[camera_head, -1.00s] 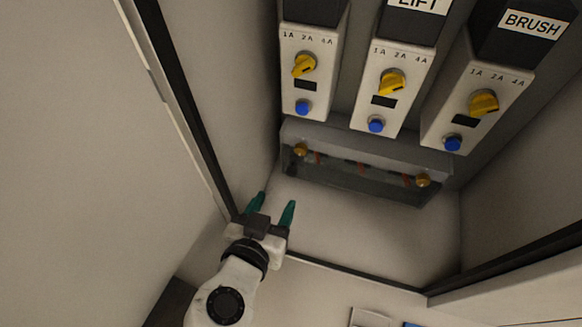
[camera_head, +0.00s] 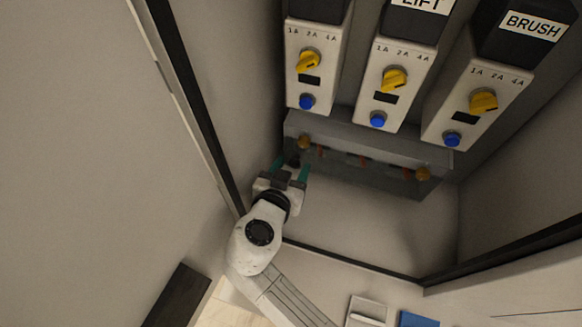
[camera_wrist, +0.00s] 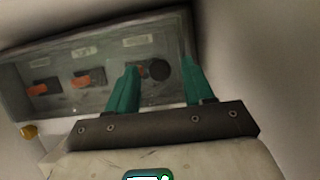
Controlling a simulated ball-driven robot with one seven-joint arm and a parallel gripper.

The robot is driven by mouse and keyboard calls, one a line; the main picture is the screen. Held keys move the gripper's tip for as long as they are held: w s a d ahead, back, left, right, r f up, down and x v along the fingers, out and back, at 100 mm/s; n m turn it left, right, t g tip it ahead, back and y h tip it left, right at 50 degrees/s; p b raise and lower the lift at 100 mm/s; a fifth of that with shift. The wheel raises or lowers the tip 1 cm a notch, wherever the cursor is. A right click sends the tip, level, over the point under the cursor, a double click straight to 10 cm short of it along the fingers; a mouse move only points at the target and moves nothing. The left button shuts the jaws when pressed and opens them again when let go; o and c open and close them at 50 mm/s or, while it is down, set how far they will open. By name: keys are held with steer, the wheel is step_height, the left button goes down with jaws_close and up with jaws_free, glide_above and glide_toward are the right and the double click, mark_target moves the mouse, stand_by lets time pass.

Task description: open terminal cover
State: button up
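The terminal cover (camera_head: 365,176) is a long, see-through grey box below the row of control units. It has a yellow-brown knob (camera_head: 304,142) near its left end and another knob (camera_head: 423,174) near its right end. Orange-red parts show through it. In the wrist view the cover (camera_wrist: 60,106) fills the upper left, with a dark round knob (camera_wrist: 157,70) between my fingertips. My gripper (camera_head: 290,167) is open at the cover's left end, its green fingers on either side of that dark knob. I cannot tell whether they touch it.
Control units with yellow dials (camera_head: 395,79) and blue buttons (camera_head: 377,119) hang above the cover. The cabinet's left wall (camera_head: 235,90) is close to my arm. A dark door-frame edge (camera_head: 350,263) runs below. The cabinet's lower back panel is clear.

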jaws_close()
stand_by(0.5)
